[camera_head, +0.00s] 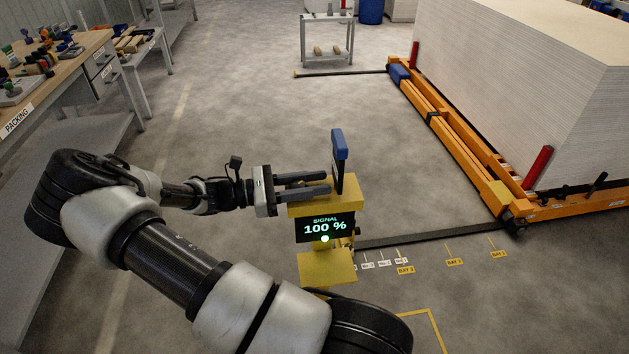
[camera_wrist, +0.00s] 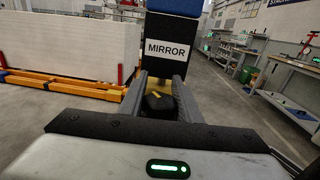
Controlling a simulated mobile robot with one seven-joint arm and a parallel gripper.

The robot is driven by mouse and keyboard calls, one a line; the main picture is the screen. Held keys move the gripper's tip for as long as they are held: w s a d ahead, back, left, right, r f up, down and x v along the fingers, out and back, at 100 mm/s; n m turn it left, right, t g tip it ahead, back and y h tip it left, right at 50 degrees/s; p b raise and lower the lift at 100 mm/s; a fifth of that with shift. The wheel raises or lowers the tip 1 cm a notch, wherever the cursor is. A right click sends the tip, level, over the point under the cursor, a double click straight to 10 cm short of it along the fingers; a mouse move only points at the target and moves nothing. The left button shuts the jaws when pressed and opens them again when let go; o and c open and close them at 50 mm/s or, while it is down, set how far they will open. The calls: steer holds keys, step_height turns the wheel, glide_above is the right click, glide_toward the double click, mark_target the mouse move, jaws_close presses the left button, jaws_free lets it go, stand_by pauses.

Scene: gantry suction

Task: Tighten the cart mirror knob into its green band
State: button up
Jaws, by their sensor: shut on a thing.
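The cart (camera_head: 327,268) is a yellow stand with a black screen (camera_head: 325,227) reading "SIGNAL 100 %" above a green dot. A blue-topped mirror head (camera_head: 339,145) stands upright on it; in the wrist view a black panel marked "MIRROR" (camera_wrist: 172,48) faces me. My gripper (camera_head: 329,182) reaches the cart from the left. In the wrist view its fingers lie on both sides of a black knob (camera_wrist: 158,103) with a yellow mark, and are shut on it. The fingers hide the knob in the head view. I cannot make out the green band.
An orange frame (camera_head: 452,140) with a tall pale stack (camera_head: 540,90) and red posts stands at the right. A packing bench (camera_head: 60,75) is at the left. Bay labels (camera_head: 454,262) mark the floor right of the cart.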

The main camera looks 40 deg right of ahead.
steer(key=o, duration=1.1)
steer(key=shift+c, duration=0.2)
steer(key=v, duration=1.7)
steer(key=shift+p, duration=0.4)
steer(key=shift+w+a+f, duration=0.1)
steer(key=shift+a, duration=0.05)
